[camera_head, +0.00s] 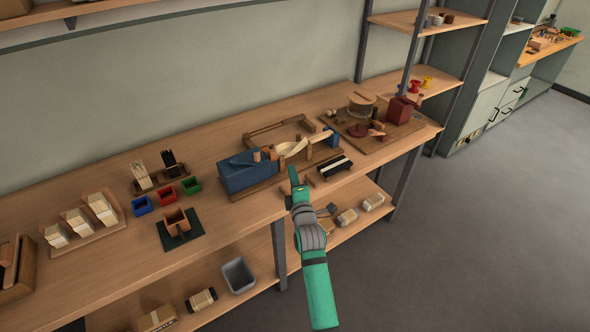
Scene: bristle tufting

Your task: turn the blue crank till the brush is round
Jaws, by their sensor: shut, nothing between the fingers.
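A wooden-framed device with a blue housing (246,171) stands on the bench near the middle of the view. A small wooden knob (257,156) shows at the housing, but I cannot clearly make out the crank arm. A cream, fan-like piece (291,148), which looks like the brush, lies between the blue housing and a smaller blue block (325,142) on the right. My gripper (293,178) is shut and empty at the bench's front edge, in front of the device and apart from the knob. It hides part of the device's front.
A black-and-white brush-like block (332,167) lies right of my gripper. A board with red parts (376,128) stands further right. Small coloured bins (166,194) and a dark mat with a brown holder (177,222) are left. A lower shelf runs below.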

